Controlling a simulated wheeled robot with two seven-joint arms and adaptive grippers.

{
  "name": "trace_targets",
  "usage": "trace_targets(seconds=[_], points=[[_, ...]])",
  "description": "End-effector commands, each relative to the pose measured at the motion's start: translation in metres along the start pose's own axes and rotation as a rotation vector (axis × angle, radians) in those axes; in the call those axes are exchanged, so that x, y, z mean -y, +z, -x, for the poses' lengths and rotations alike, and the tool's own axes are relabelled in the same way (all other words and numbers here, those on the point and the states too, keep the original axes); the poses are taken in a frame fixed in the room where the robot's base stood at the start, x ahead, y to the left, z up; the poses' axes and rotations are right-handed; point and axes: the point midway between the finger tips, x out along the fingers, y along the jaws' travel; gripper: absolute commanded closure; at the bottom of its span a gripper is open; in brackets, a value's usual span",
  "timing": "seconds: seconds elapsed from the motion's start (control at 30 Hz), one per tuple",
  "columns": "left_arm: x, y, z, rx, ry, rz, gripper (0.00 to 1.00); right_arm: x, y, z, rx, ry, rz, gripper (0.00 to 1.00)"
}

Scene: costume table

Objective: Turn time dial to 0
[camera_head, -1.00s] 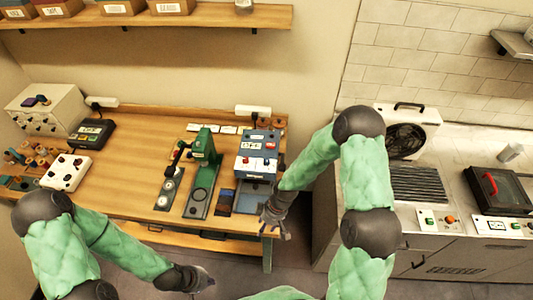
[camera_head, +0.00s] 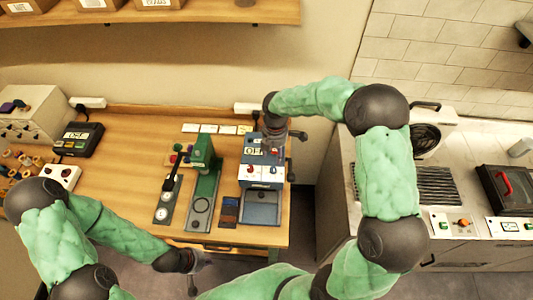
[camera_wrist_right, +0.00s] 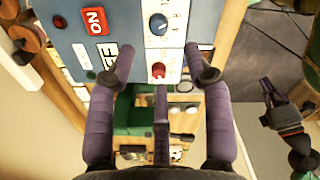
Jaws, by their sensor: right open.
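The blue machine (camera_head: 263,193) stands at the table's right end, with a blue knob (camera_head: 251,169) and a red knob (camera_head: 273,170) on its white panel. In the right wrist view, the blue knob (camera_wrist_right: 158,24) has printed numbers beside it, and the red knob (camera_wrist_right: 158,71) lies between the spread fingers. I cannot read which knob is the time dial. My right gripper (camera_head: 284,142) is open above the machine's upper part, apparently empty. My left gripper (camera_head: 200,270) is in front of the table, fingers apart, empty; it also shows in the right wrist view (camera_wrist_right: 266,104).
A green press (camera_head: 203,155) stands left of the machine. A black device (camera_head: 78,139) sits farther left, and a power strip (camera_head: 248,107) is behind the machine.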

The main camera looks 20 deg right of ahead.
Motion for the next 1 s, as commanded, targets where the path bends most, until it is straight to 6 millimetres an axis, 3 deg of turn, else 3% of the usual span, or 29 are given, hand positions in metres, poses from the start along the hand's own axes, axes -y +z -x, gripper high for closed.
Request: trace_targets(seconds=[0.23, 0.7, 1.0], points=[[-0.001, 0.002, 0.002, 0.004, 0.0, 0.0, 1.0, 0.0, 0.001, -0.01, 0.003, -0.004, 0.008, 0.49], [-0.004, 0.002, 0.011, 0.003, 0.0, 0.0, 1.0, 0.0, 0.001, -0.086, 0.003, -0.002, 0.006, 0.49], [-0.004, 0.002, 0.013, 0.003, 0.0, 0.0, 1.0, 0.0, 0.001, -0.106, 0.003, 0.0, 0.007, 0.49]])
